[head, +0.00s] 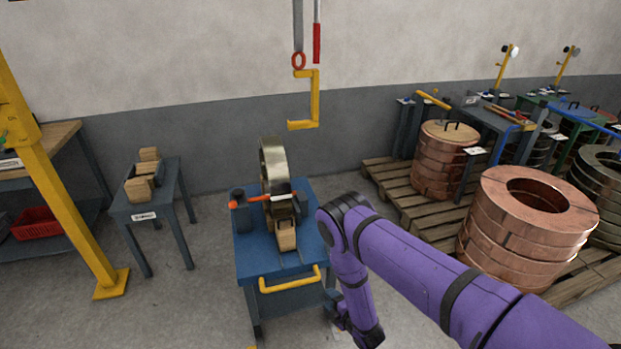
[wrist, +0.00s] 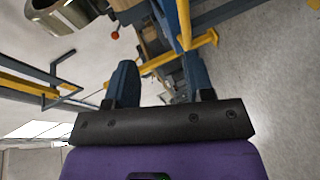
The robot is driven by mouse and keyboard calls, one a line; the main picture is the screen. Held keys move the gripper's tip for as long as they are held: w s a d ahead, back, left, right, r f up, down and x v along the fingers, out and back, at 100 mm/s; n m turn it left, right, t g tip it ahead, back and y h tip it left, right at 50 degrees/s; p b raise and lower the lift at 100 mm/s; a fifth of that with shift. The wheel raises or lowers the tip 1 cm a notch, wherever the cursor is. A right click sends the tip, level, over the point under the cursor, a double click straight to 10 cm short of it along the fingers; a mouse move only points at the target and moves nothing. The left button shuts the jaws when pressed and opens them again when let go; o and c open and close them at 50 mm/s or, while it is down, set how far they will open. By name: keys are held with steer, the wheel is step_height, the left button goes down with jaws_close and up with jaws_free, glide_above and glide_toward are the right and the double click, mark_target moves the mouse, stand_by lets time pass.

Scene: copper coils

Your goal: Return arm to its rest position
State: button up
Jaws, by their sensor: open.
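My purple arm (head: 410,255) reaches in from the lower right in the head view and bends down at its elbow beside the blue cart. In the head view the gripper's fingers cannot be made out at the arm's lower end. In the wrist view my gripper (wrist: 160,85) shows two dark blue fingers spread well apart, with nothing between them. The blue cart (head: 262,265) carries an upright metal coil ring (head: 272,165), an orange-handled bar and a wooden block (head: 286,236).
A yellow hook (head: 315,98) hangs above the cart. Copper coils (head: 520,225) stand on wooden pallets at right. A small table (head: 150,200) with wooden blocks and a yellow post (head: 60,190) are at left. Floor (head: 190,310) between post and cart is clear.

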steer(key=w+r+m+h, duration=0.1)
steer(key=w+r+m, duration=0.1)
steer(key=w+r, duration=0.45)
steer(key=w+d+r+m+h, duration=0.1)
steer(key=w+r+m+h, duration=0.15)
steer(key=r, duration=0.65)
steer(key=w+r+m, duration=0.2)
steer(key=w+r, duration=0.3)
steer(key=r, duration=0.3)
steer(key=s+d+r+m+g+h, duration=0.1)
steer(key=d+r+m, duration=0.25)
steer(key=r, duration=0.85)
steer(key=d+r+m+g+h, duration=0.15)
steer(key=d+r, duration=0.35)
steer(key=r, duration=0.7)
steer(key=s+d+r+m+g+h, duration=0.1)
steer(key=s+d+r+m, duration=0.3)
steer(key=s+r, duration=0.55)
steer(key=s+d+r+m+g+h, duration=0.1)
steer(key=s+d+r+m, duration=0.1)
steer(key=s+d+r, duration=0.6)
steer(key=s+d+r+m+g, duration=0.1)
steer(key=s+r+m, duration=0.1)
steer(key=s, duration=1)
steer(key=s+r+m+g, duration=0.1)
steer(key=s+r+m, duration=0.2)
steer(key=s, duration=1)
steer(key=shift+d+r+g, duration=0.35)
steer(key=shift+d, duration=0.05)
